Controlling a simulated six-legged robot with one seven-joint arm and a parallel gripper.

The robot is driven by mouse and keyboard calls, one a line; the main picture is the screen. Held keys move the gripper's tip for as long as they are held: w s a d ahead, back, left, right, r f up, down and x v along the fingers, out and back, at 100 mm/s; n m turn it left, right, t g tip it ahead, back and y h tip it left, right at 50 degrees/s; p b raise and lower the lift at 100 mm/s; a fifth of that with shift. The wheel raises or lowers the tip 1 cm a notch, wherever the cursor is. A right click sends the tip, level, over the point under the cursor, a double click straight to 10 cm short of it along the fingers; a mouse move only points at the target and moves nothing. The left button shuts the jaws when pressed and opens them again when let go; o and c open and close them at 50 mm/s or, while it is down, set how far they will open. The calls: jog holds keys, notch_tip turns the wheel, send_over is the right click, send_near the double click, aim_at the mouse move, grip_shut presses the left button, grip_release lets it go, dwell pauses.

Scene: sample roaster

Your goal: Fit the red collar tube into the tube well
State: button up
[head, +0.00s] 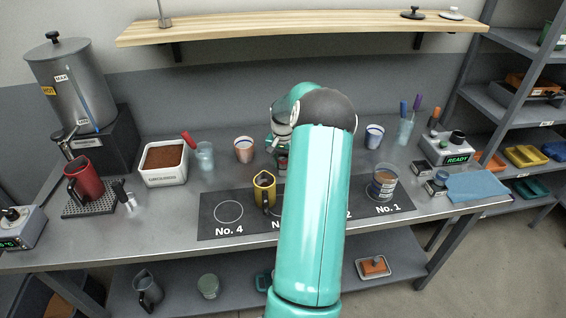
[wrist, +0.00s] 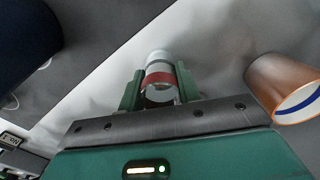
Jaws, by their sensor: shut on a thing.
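The red collar tube (wrist: 158,75) is a pale, clear cylinder with a dark red band. In the wrist view it stands between the two green fingers of my gripper (wrist: 158,92), which is shut on it. In the head view my arm hides most of the gripper (head: 281,150), with a small bit of red showing near it, above the counter behind the yellow mug. I cannot make out the tube well for certain. A grey-green device marked READY (head: 457,157) with dark round parts on top stands at the right of the counter.
A copper-coloured cup (wrist: 284,90) is close to the right of my gripper in the wrist view. A yellow mug (head: 264,188) and a glass of dark contents (head: 384,183) stand on the numbered mat (head: 214,228). A blue cloth (head: 476,186) lies at right.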

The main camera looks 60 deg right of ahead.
jog(key=shift+f, duration=0.1)
jog(key=o, duration=1)
notch_tip(320, 180, up, 12)
jog(key=shift+r, duration=0.1)
